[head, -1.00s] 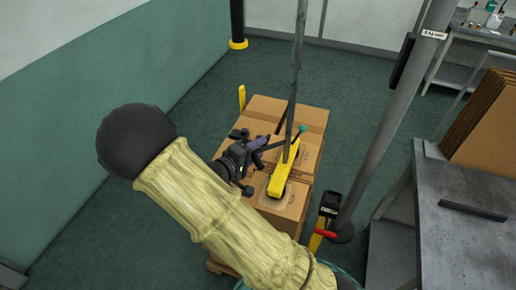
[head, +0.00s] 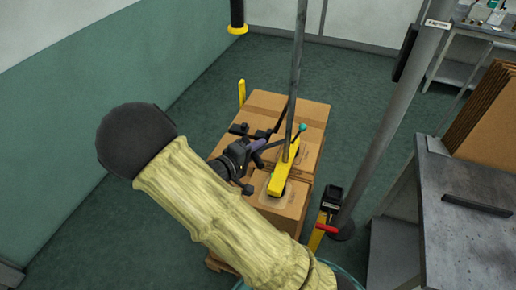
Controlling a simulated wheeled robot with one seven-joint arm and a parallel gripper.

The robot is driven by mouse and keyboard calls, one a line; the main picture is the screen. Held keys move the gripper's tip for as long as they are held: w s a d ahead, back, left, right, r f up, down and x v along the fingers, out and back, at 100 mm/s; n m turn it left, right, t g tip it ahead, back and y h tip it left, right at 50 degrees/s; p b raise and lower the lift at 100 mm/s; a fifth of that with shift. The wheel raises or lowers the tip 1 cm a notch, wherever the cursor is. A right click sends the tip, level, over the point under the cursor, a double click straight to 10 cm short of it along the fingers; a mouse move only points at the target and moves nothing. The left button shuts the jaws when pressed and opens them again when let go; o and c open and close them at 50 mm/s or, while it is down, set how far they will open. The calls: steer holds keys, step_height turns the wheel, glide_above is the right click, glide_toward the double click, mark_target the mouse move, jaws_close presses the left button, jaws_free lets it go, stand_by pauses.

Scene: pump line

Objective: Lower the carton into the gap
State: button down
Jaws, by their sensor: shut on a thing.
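A brown carton (head: 268,213) is at the near end of a block of cartons. A yellow lifting tool (head: 281,181) lies along its top, under a slanting grey tube (head: 297,75). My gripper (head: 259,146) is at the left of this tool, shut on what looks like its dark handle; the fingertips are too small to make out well. Other cartons (head: 300,110) stand behind. My arm covers the near carton's left side and part of its front. The gap cannot be made out, nor the carton's height over what is below.
A yellow post (head: 242,92) stands at the stack's far left corner. A grey column (head: 391,115) and a yellow-black stand with a red lever (head: 326,229) are close on the right. A grey bench (head: 470,215) is further right. Floor left of the stack is clear.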

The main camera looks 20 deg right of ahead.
step_height(320, 180, down, 7)
steer(key=b, duration=0.6)
steer(key=c, duration=1.3)
jaws_free()
steer(key=shift+r, duration=0.1)
steer(key=shift+a, duration=0.1)
steer(key=shift+s+a, duration=0.15)
steer(key=shift+a, duration=0.1)
steer(key=v, duration=1.6)
steer(key=shift+s+a+r, duration=0.2)
steer(key=shift+s, duration=0.05)
